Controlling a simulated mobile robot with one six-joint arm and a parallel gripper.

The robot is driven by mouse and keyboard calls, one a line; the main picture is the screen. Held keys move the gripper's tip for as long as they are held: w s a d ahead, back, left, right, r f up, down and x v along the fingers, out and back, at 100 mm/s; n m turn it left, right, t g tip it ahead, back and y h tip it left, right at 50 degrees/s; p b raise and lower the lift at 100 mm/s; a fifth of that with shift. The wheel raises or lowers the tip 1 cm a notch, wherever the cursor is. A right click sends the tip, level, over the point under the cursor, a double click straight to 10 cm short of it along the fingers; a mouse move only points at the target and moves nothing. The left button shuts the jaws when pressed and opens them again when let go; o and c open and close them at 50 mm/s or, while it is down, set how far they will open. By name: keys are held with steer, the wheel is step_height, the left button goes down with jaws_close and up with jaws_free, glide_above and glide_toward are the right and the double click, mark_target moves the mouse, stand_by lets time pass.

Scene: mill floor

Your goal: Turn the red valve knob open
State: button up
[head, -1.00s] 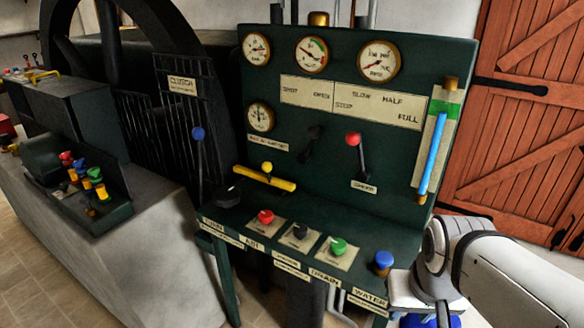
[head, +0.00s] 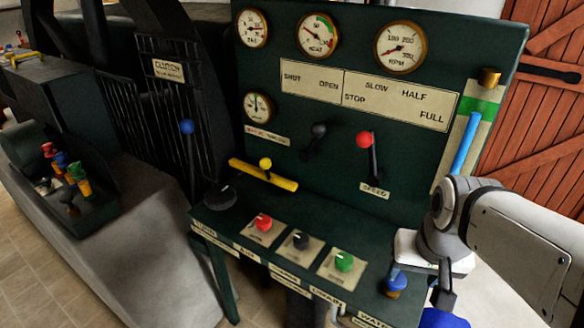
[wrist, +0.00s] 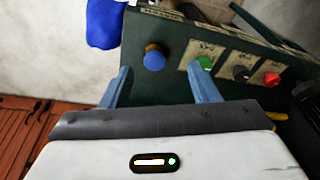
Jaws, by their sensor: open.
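The red knob (head: 263,222) sits on a pale square plate on the left part of the green console's sloping desk. It also shows at the right in the wrist view (wrist: 271,79). My gripper (wrist: 159,68) is open and empty, both fingers spread. It is at the desk's right end, near the blue knob (wrist: 154,57), which shows between the fingertips; contact cannot be told. The black knob (head: 300,240) and green knob (head: 343,261) lie between my gripper and the red knob. In the head view, my arm partly hides the desk's right end.
A red-balled lever (head: 365,140) and a dark lever (head: 318,131) stand out from the upright panel. A yellow bar handle (head: 264,175) crosses behind the red knob. A black knob (head: 220,195) is at the desk's left corner. A blue object (wrist: 104,22) hangs past the desk.

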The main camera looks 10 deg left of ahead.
steer(key=shift+o, duration=0.9)
steer(key=w+a+r+m+p, duration=0.1)
steer(key=w+a, duration=0.1)
steer(key=w, duration=0.3)
steer(key=w+a+r+m+g+y+p, duration=0.1)
steer(key=w+a, duration=0.2)
steer(key=w, duration=0.1)
steer(key=shift+w+a+r+m, duration=0.25)
steer(key=shift+w+m, duration=0.1)
steer(key=shift+m, duration=0.05)
steer(key=m+g+y+p, duration=0.3)
steer(key=m+p, duration=0.4)
steer(key=m, duration=0.3)
glide_toward(263, 219)
steer(key=f, duration=0.1)
steer(key=p+x, duration=0.1)
steer(key=x, duration=0.6)
steer(key=shift+s+a+f, duration=0.15)
steer(key=shift+a+f, duration=0.1)
steer(key=shift+f, duration=0.1)
steer(key=shift+c, duration=0.6)
steer(key=shift+r, duration=0.1)
steer(key=c, duration=0.9)
